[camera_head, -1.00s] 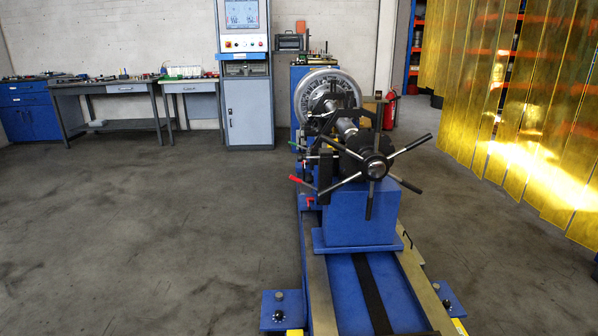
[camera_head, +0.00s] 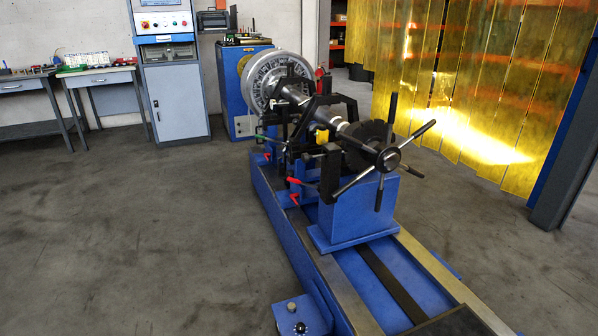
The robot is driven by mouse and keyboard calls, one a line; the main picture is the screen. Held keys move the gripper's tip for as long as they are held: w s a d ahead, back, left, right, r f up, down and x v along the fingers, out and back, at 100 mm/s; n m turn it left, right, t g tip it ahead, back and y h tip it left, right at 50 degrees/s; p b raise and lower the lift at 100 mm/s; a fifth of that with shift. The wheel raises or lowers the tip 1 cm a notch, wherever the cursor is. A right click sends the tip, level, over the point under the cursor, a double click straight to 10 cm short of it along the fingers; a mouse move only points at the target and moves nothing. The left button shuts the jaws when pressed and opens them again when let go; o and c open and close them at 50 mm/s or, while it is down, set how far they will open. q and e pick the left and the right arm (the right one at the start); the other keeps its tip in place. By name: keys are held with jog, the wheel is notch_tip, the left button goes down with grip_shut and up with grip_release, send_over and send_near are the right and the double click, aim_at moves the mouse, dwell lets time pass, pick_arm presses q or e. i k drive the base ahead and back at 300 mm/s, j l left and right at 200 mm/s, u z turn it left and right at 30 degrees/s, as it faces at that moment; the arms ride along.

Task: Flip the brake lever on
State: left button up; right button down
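The balancing machine (camera_head: 318,240) stands on a long blue bed in the middle of the camera_head view. A lever with a red handle (camera_head: 294,180) sticks out to the left of its near support. A smaller red handle (camera_head: 294,198) sits just below it. A lever with a green handle (camera_head: 262,137) is farther back on the left side. I cannot tell which of these is the brake lever. A black spoked handwheel (camera_head: 389,159) faces me at the near end. Neither of my grippers is in view.
A control cabinet (camera_head: 174,100) stands behind on the left, beside a workbench (camera_head: 98,76). Yellow strip curtains (camera_head: 450,90) and a dark post (camera_head: 572,150) are on the right. The floor left of the machine is clear. A small blue knob box (camera_head: 302,316) juts from the bed.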

aim_at(290, 179)
jog(key=i+j+z, duration=0.4)
jog(key=j+z, duration=0.15)
jog(key=j, duration=0.15)
jog(key=i+j+u, duration=0.4)
jog(key=i+j, duration=0.85)
jog(key=j, duration=0.15)
